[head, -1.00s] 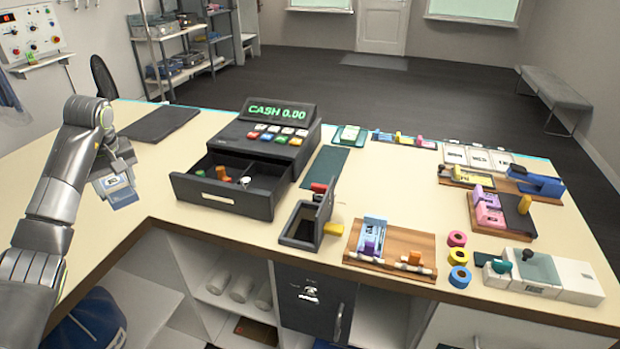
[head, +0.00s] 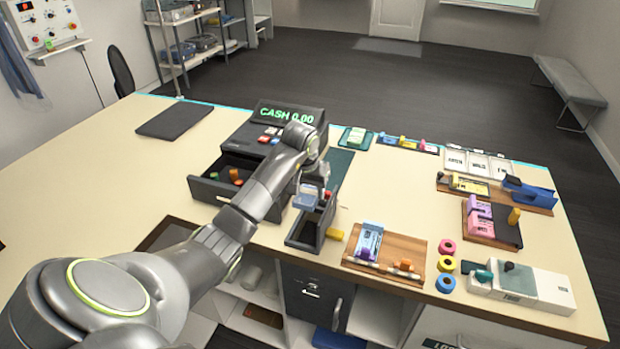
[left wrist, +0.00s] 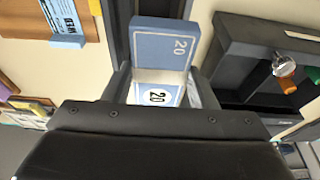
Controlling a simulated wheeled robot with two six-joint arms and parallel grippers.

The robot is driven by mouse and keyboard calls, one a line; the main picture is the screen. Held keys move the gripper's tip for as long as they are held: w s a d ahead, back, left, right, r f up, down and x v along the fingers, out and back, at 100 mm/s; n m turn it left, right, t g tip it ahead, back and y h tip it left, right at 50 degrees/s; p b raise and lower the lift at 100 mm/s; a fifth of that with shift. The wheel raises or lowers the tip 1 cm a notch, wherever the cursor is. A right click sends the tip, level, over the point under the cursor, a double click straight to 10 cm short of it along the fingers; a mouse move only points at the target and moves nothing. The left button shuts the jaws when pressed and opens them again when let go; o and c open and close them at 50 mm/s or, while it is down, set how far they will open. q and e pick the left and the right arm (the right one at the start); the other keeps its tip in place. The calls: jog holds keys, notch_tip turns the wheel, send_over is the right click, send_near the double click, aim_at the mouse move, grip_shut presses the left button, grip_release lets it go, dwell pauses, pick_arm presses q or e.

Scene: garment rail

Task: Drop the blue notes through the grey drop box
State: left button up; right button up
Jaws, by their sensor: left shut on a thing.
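My left gripper (head: 312,184) is shut on the blue notes (head: 306,199), a flat pale-blue bundle. The left wrist view shows the notes (left wrist: 160,52) marked 20, sticking out beyond the jaws. The grey drop box (head: 301,243) is a dark open box with a raised panel and a yellow piece at its right side. It stands near the counter's front edge. The notes are above or just beside its back part; I cannot tell the exact height. My arm and the notes hide part of the box. My right gripper is not in view.
The cash register (head: 251,138) with its open drawer (head: 203,188) is close behind and left of the drop box. A wooden board (head: 400,252) with a blue-white bundle lies to the right. Coloured rolls (head: 446,264) stand further right.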

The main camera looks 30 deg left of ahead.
pick_arm(q)
jog(key=shift+d+f+b, duration=0.15)
jog(key=shift+f+b, duration=1.1)
jog(key=shift+f, duration=1.15)
jog(key=shift+f+b, duration=1.55)
jog(key=shift+f, duration=0.35)
jog(key=shift+s, duration=0.3)
jog(key=shift+f+b, duration=0.15)
jog(key=shift+b, duration=0.45)
